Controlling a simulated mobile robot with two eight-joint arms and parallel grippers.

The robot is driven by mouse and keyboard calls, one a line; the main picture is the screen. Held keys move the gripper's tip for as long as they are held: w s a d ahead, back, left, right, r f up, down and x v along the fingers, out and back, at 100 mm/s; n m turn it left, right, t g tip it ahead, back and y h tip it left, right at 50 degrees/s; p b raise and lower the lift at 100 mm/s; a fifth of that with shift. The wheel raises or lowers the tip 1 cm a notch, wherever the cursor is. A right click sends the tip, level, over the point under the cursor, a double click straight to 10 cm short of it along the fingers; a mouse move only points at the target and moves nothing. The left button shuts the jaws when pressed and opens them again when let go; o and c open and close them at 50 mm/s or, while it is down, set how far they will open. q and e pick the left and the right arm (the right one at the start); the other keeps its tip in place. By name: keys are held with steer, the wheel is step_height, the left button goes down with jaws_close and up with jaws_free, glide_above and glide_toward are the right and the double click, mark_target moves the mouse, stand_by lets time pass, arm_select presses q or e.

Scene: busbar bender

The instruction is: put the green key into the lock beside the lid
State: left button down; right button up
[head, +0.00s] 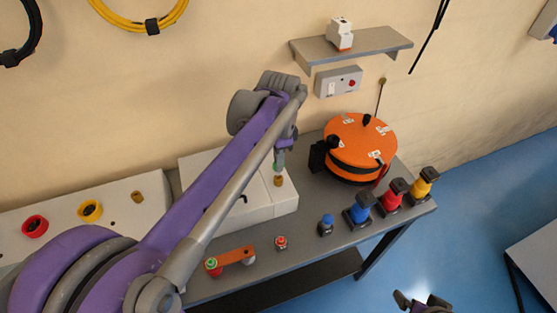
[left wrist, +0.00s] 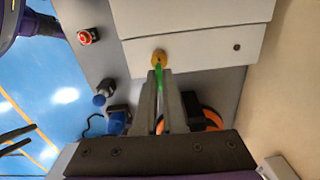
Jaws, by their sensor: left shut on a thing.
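My left gripper (head: 280,155) is shut on the green key (left wrist: 159,84) and points down over the white box (head: 272,202). The green key also shows as a small green spot in the head view (head: 278,167). The brass round lock (left wrist: 158,57) sits on the white box's top, and in the head view the lock (head: 278,181) is just below the key. The key's tip appears at or very near the lock; I cannot tell whether it is inside. A seam beside the lock marks the lid (head: 248,192). My right gripper (head: 422,302) is empty at the bottom edge, its fingers apart.
An orange round case (head: 361,145) stands behind right of the white box. Blue, red and yellow devices (head: 391,195) line the bench's right side. A red button (head: 281,242) and an orange bar (head: 235,256) lie in front. A wall shelf (head: 352,45) hangs above.

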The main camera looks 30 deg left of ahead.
arm_select(q)
steer(key=shift+f+b, duration=0.85)
steer(key=shift+f, duration=0.85)
steer(key=c, duration=0.9)
jaws_free()
step_height(320, 180, up, 11)
steer(key=shift+d+f+p, duration=0.1)
steer(key=shift+p, duration=0.3)
steer(key=shift+s, duration=0.1)
